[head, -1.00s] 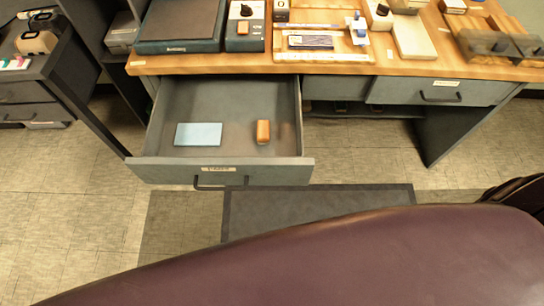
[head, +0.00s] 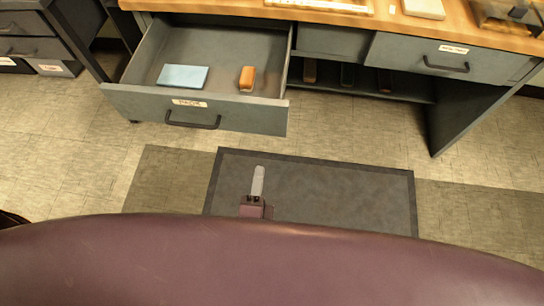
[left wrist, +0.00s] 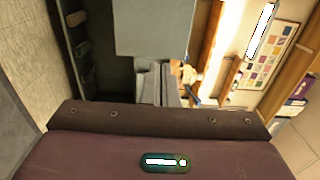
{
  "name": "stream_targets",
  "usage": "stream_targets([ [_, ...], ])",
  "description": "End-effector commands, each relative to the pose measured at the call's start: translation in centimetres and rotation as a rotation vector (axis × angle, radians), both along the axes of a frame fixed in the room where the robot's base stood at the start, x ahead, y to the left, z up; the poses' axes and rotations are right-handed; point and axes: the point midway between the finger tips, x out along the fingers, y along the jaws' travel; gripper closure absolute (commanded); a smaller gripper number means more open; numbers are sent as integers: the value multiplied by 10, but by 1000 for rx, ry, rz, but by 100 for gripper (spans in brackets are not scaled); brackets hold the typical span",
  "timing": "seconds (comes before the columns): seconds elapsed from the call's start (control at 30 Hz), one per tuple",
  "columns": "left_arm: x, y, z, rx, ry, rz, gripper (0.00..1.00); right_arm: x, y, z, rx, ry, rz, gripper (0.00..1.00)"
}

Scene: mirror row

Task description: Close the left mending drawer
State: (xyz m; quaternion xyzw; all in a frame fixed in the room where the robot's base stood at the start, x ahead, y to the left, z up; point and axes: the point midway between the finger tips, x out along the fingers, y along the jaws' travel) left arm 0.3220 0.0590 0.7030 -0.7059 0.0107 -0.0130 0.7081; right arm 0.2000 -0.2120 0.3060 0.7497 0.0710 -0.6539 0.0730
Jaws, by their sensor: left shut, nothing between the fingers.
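The left drawer (head: 240,116) of the grey desk is pulled well open in the head view. Its front carries a dark bar handle (head: 193,124) and a pale label. A light blue flat box (head: 183,76) and an orange-brown block (head: 247,79) lie inside it. My left gripper (head: 259,170) is shut and empty, over the dark floor mat, in front of the drawer's right end and apart from it in the picture. My right gripper is not in view.
The right drawer (head: 440,62) is shut. An open shelf (head: 400,92) beneath the desk holds several small items, which also show at the left wrist view's upper left. The dark mat (head: 340,190) lies on open floor before the desk. Another drawer cabinet (head: 30,48) stands at far left.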

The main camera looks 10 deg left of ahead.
Motion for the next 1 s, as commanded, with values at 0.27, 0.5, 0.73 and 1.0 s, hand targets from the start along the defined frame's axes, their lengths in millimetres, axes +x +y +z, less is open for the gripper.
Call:
stream_targets([
  [0.27,55,-1,1,-1,-4,2,100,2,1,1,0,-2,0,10],
  [0.5,103,-3,0,-1,-2,0,100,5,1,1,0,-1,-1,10],
  [0.73,128,-4,0,-3,2,-1,100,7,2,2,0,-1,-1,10],
  [1.0,132,-4,0,-3,3,-1,100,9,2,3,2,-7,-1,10],
])
